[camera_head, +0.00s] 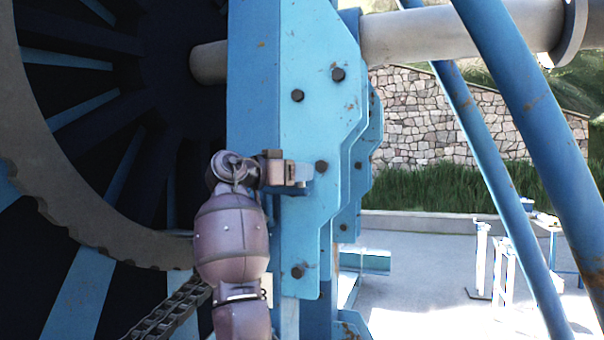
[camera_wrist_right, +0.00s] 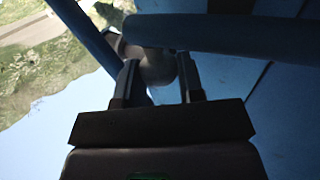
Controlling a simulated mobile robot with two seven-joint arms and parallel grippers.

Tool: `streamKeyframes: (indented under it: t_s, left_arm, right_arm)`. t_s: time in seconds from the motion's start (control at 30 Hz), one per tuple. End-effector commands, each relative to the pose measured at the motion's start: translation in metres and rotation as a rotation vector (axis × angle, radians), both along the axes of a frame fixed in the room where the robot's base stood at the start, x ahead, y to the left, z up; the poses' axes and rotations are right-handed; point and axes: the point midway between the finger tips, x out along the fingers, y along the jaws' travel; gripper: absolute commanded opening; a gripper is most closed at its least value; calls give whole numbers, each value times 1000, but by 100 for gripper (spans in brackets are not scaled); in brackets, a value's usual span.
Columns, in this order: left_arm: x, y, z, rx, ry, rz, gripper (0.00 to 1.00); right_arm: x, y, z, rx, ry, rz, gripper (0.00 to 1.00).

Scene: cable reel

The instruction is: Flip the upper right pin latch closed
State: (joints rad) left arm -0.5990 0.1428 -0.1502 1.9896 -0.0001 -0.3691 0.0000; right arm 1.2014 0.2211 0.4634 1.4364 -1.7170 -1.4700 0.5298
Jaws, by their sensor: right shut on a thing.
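My right gripper (camera_head: 302,173) is at the front of the light blue bearing plate (camera_head: 310,75), beside a dark bolt. In the right wrist view, the gripper's fingers (camera_wrist_right: 158,70) are a little apart, with their tips close below a blue bar (camera_wrist_right: 235,38). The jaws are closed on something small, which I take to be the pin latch. The latch's outline and angle cannot be made out in either view. My left gripper is not in view.
A large reel with a grey toothed rim (camera_head: 90,225) fills the left. A grey shaft (camera_head: 425,35) runs right from the plate. Slanted blue tubes (camera_head: 540,120) stand to the right. A chain (camera_head: 175,308) hangs lower left. Paved ground lies beyond.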

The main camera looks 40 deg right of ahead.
Motion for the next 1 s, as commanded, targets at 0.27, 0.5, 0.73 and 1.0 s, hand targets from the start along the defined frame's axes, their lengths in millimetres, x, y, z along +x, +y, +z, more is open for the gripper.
streamKeyframes:
  t_s: [0.27, 0.5, 0.73, 1.0]
  left_arm:
    - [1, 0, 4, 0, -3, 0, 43]
    - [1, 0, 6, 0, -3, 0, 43]
    - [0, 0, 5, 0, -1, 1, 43]
    - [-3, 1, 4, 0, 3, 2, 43]
  right_arm:
    - [0, 8, 1, -2, 1, -172, 0]
    - [1, 14, 1, -1, -1, -251, 0]
    - [1, 16, 1, -1, -1, -270, 0]
    - [1, 16, 1, 0, -1, -269, 0]
